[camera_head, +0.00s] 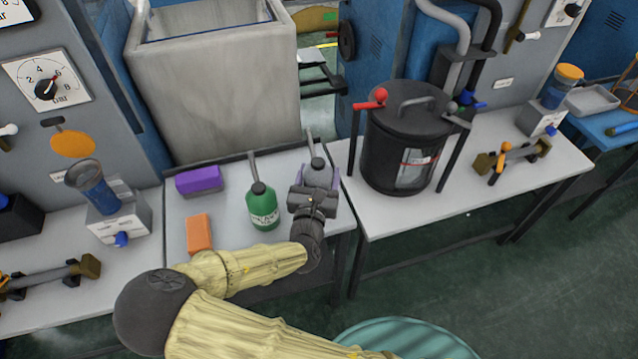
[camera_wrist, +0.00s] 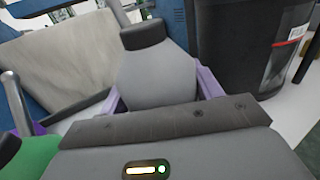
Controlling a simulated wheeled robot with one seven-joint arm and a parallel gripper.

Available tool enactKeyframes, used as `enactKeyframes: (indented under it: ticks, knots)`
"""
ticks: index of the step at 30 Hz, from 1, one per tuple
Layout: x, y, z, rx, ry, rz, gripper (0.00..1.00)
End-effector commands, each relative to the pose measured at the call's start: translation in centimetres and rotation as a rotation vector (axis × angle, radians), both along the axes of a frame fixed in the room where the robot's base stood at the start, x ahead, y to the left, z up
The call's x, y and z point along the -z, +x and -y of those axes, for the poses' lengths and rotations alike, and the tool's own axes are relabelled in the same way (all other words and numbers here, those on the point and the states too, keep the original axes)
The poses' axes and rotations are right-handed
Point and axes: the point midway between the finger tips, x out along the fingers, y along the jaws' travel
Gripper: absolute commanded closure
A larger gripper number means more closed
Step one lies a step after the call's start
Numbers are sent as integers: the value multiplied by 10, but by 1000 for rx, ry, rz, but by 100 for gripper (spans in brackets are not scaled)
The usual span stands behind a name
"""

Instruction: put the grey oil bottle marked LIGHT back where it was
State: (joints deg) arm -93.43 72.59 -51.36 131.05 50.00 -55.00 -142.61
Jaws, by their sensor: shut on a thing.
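The grey oil bottle (camera_head: 318,172) is between the fingers of my gripper (camera_head: 316,186), at the right end of the middle white table (camera_head: 240,232). In the wrist view the grey bottle (camera_wrist: 155,75) stands upright between the purple fingers, its dark collar and spout on top. My gripper (camera_wrist: 158,98) is shut on it. The LIGHT marking is not visible. The bottle's base is hidden, so I cannot tell whether it touches the table. A green oil bottle (camera_head: 262,207) with a pale label stands just left of it; its edge shows in the wrist view (camera_wrist: 30,155).
A purple block (camera_head: 199,180) and an orange block (camera_head: 199,233) lie left on the same table. A black lidded pot (camera_head: 402,140) stands on the table to the right. A large grey bin (camera_head: 215,85) rises behind. Bare tabletop lies between the blocks.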

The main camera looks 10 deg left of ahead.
Motion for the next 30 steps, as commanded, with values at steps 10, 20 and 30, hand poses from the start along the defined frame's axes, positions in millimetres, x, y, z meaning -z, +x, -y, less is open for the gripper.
enactKeyframes:
  ticks: [10,20,30]
  knots:
    - [33,0,1,1,0,1,67]
    - [36,0,0,1,0,0,32]
    - [36,0,1,2,0,-1,14]
